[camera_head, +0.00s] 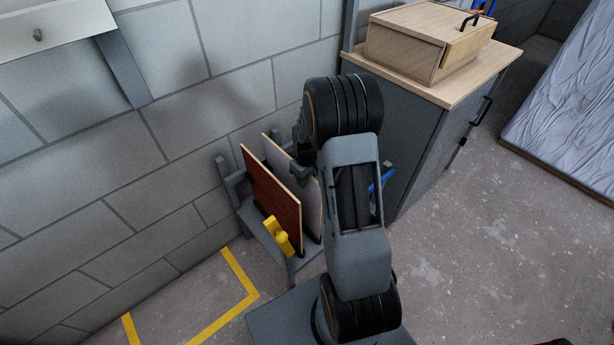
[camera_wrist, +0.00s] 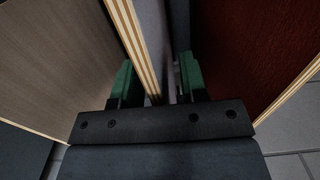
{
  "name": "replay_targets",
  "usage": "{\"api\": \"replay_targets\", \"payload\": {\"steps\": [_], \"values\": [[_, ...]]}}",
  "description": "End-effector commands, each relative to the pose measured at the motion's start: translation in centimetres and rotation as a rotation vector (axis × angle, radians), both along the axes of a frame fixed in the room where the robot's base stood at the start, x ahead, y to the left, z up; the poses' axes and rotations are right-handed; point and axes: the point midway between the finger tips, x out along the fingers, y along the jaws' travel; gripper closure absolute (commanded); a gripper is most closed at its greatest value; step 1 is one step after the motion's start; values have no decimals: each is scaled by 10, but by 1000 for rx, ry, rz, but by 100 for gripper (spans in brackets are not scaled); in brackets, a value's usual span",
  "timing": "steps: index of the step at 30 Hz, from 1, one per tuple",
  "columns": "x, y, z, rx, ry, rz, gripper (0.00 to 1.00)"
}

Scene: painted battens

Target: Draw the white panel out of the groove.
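The white panel (camera_head: 283,168) stands upright in a grey rack (camera_head: 247,215) beside the wall, to the right of a red panel (camera_head: 270,195). My gripper (camera_head: 303,170) is at its upper edge, partly hidden by my arm. In the wrist view, my gripper (camera_wrist: 158,75) is open, with a green-padded finger on each side of the white panel's layered wooden edge (camera_wrist: 134,45). A gap shows between that edge and the right finger; contact on the left is unclear. The red panel (camera_wrist: 250,50) is beyond the right finger. The white panel's lower edge is hidden.
A yellow part (camera_head: 280,237) sits at the rack's front by the red panel. A grey cabinet (camera_head: 415,130) with a wooden box (camera_head: 412,42) on top stands close on the right. The wall (camera_head: 150,140) is behind. Yellow tape (camera_head: 215,322) marks clear floor at front left.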

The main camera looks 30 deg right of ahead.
Motion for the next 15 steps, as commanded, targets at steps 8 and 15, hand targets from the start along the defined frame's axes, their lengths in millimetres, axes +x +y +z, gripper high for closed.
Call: {"api": "replay_targets", "payload": {"steps": [8,15], "values": [[0,0,0,0,0,0,71],[0,0,0,0,0,0,94]]}}
